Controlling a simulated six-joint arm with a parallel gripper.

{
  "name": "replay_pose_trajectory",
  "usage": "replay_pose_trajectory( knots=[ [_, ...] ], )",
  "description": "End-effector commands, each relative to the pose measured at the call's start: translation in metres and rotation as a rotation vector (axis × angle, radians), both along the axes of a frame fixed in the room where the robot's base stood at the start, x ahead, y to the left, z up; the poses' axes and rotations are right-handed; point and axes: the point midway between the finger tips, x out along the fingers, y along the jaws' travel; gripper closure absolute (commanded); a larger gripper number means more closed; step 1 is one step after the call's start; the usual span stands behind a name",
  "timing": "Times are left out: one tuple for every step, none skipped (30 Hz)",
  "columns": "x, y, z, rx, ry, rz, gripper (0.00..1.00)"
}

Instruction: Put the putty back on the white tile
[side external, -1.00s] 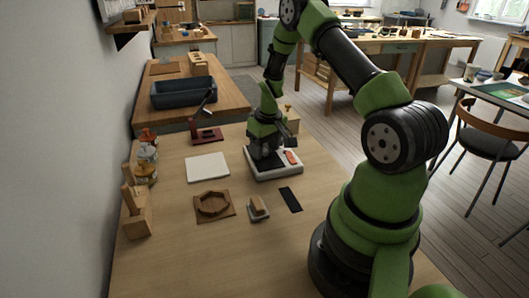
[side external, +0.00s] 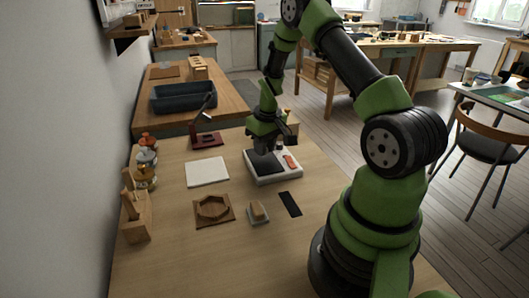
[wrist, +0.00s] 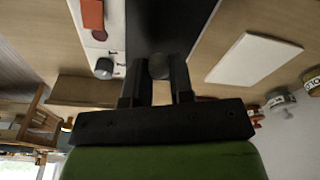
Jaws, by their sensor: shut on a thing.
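My gripper (wrist: 157,80) is shut on a small grey rounded lump, which looks like the putty (wrist: 159,66); it shows between the fingertips in the wrist view. In the side external view my gripper (side external: 265,148) is above the white tray, and the lump cannot be made out. The white tile (side external: 207,172) lies flat and bare on the table, left of the tray; it also shows right of the fingers in the wrist view (wrist: 253,58).
The white tray (side external: 276,180) has a dark area (side external: 264,164) and holds an orange-red piece (side external: 291,161). A dark stand (side external: 207,139), wooden frame (side external: 213,209), small block (side external: 258,210) and black strip (side external: 290,204) surround it. Jars (side external: 146,176) line the left edge.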

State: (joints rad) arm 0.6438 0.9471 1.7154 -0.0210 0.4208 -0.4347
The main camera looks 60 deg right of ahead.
Motion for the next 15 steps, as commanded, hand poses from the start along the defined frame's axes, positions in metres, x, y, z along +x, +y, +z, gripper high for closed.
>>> replay_pose_trajectory(
  knots=[
    [0.001,-0.001,0.011,-0.004,-0.005,0.001,1.00],
    [0.001,-0.001,0.018,-0.004,-0.005,0.001,1.00],
    [0.001,-0.001,0.027,-0.005,-0.006,0.001,1.00],
    [0.001,-0.001,0.034,-0.005,-0.007,0.002,1.00],
    [0.001,-0.001,0.040,-0.006,-0.005,0.002,1.00],
    [0.001,-0.001,0.048,-0.005,-0.006,0.002,1.00],
    [0.001,-0.001,0.054,-0.005,-0.006,0.001,1.00],
    [0.000,-0.001,0.059,-0.004,-0.005,0.002,1.00],
    [0.001,-0.001,0.065,-0.004,-0.005,0.002,1.00],
    [0.001,0.000,0.068,-0.003,-0.003,0.001,1.00],
    [0.003,0.001,0.072,-0.003,-0.003,0.003,1.00],
    [0.008,0.004,0.075,-0.003,-0.003,0.006,1.00],
    [0.013,0.008,0.076,-0.002,-0.002,0.009,1.00],
    [0.019,0.012,0.077,-0.001,-0.002,0.009,1.00],
    [0.030,0.020,0.077,0.000,0.000,0.012,1.00]
  ],
)
